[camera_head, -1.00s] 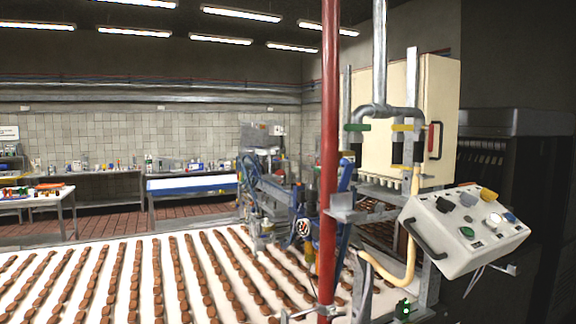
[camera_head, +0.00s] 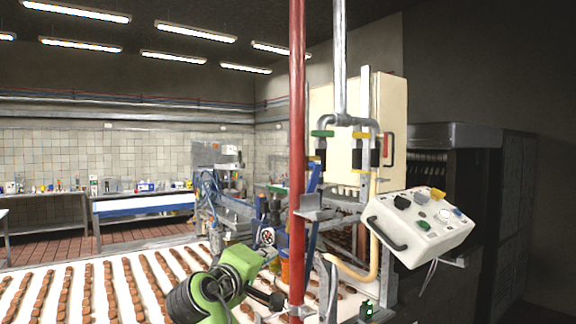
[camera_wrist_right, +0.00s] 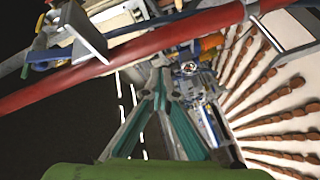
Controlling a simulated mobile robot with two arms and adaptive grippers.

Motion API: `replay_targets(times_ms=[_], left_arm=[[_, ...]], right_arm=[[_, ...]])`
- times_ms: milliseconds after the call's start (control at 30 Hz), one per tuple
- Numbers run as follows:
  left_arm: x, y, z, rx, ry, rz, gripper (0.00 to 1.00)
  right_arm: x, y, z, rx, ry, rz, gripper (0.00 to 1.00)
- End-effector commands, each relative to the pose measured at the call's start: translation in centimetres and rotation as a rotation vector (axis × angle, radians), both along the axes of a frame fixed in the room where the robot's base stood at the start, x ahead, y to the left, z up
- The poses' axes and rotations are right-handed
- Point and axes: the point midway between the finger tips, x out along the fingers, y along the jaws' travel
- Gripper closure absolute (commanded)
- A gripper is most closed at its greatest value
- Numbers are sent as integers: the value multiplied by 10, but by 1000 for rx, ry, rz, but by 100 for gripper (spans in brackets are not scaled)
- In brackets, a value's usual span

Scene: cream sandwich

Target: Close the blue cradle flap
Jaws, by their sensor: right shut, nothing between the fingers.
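A blue upright bar (camera_head: 313,180) stands behind the red pole on the machine in the head view. Blue machine parts (camera_head: 298,240) sit lower beside the pole. I cannot tell which blue part is the cradle flap or whether it is open. My green right arm enters from the bottom of the head view, left of the red pole. In the right wrist view my right gripper (camera_wrist_right: 161,62) has its grey and teal fingers together and empty, pointing at the red pole. My left gripper is not in view.
The red pole (camera_head: 297,120) stands in front of the machine, and crosses the wrist view (camera_wrist_right: 140,62). A control box (camera_head: 420,225) with coloured buttons hangs at right. The white conveyor (camera_head: 105,285) carries rows of brown biscuits. A yellow curved pipe (camera_head: 355,276) bends low right of the pole.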

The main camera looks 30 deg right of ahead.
Motion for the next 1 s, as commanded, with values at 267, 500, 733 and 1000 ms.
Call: replay_targets(times_ms=[267, 500, 733, 1000], left_arm=[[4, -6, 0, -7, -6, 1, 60], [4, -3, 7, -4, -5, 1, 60], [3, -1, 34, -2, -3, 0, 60], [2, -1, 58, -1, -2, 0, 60]], right_arm=[[-28, -3, 163, -187, -120, -162, 100], [-36, -11, 197, -224, -138, -204, 100], [-20, -46, 207, -224, -136, -204, 100], [-1, -82, 212, -223, -138, -202, 100]])
